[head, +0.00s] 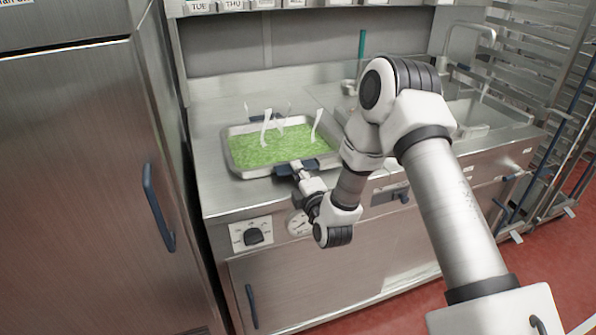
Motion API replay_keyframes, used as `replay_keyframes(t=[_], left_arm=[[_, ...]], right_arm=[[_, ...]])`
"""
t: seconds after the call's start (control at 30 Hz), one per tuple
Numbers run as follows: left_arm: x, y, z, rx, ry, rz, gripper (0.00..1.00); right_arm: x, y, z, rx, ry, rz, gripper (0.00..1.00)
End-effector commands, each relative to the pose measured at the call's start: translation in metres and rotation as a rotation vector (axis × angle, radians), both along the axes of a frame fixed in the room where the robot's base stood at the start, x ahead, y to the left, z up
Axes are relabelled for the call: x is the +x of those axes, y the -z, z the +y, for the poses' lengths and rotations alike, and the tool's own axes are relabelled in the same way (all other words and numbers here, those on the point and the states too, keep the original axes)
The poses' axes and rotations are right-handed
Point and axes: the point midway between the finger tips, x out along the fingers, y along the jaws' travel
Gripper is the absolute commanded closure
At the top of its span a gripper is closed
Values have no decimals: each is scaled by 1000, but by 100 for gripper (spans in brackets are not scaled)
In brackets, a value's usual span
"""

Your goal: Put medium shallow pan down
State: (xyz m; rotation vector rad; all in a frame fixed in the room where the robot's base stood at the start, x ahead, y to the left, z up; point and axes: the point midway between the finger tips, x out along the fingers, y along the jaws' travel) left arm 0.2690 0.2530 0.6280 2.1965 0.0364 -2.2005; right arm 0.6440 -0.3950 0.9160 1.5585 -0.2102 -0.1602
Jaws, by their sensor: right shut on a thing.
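My left gripper is not in view.
A tall steel cabinet (80,180) with a blue handle stands close on the left. A knob (254,236) and a gauge (298,222) are on the counter's front. A sink (480,115) with a faucet is at the right back. A wire rack (555,90) stands far right.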

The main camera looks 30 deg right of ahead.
Motion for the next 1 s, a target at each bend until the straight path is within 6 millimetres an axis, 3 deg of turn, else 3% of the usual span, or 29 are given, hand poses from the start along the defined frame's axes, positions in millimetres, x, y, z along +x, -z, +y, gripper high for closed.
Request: replay_keyframes(t=[0.17, 0.2, 0.23, 0.27, 0.6, 0.77, 1.0], left_arm=[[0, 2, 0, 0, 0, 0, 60], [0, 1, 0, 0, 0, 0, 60], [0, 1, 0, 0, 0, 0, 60], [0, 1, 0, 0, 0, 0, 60], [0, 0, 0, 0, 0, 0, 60], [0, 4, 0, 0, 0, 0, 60], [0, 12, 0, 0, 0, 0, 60]], right_arm=[[1, 1, 0, -2, 0, -7, 100], [0, 3, 0, 0, 0, 0, 81], [0, 2, 0, 0, 0, 0, 71], [0, 2, 0, 0, 0, 0, 67], [-2, -1, 0, 0, 0, 1, 67], [-28, 2, 6, 4, 1, 2, 67], [-89, 5, 21, 3, 0, 4, 67]])
